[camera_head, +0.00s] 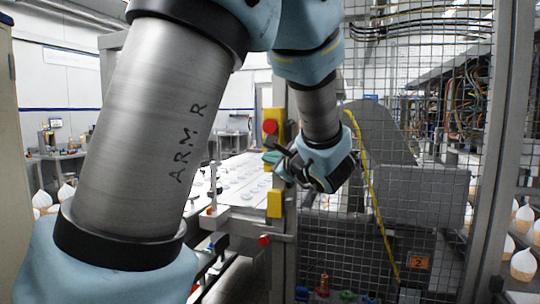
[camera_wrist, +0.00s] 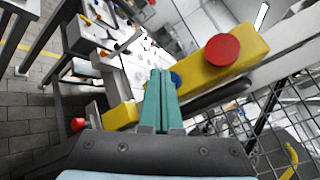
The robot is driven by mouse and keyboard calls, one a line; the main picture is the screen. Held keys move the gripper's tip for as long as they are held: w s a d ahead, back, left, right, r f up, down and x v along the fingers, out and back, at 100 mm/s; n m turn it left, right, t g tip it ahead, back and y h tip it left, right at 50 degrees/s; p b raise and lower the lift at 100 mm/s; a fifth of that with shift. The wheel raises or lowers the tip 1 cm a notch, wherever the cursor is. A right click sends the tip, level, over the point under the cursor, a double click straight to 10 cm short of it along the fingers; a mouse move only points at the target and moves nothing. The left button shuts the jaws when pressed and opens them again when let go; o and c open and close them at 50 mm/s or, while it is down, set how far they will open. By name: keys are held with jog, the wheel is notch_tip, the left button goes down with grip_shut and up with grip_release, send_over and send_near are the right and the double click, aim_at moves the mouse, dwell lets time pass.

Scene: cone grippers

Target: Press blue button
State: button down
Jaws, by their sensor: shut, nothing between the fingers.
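The blue button (camera_wrist: 176,79) shows in the wrist view as a small blue patch on the yellow box (camera_wrist: 240,46), just right of my fingertips. My fingers hide much of it. My gripper (camera_wrist: 160,72) has its two teal fingers shut together with nothing between them, and they point at the box near the button. Whether they touch it I cannot tell. In the head view my gripper (camera_head: 269,157) is beside the yellow box (camera_head: 279,120) on the post, and I cannot make out the blue button there.
A large red button (camera_wrist: 222,50) sits on the same box and also shows in the head view (camera_head: 269,126). A lower yellow block (camera_head: 275,203) and a red knob (camera_head: 264,240) are below. A wire mesh fence (camera_head: 420,140) stands right; a white conveyor table (camera_head: 240,178) lies behind.

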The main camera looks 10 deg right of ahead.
jog(key=shift+s, duration=0.1)
jog(key=s, duration=0.1)
jog(key=s+a, duration=0.1)
jog(key=s, duration=0.1)
jog(key=s+a+p, duration=0.1)
jog(key=shift+s+a, duration=0.2)
jog(key=shift+a, duration=0.05)
dwell(0.4)
dwell(0.5)
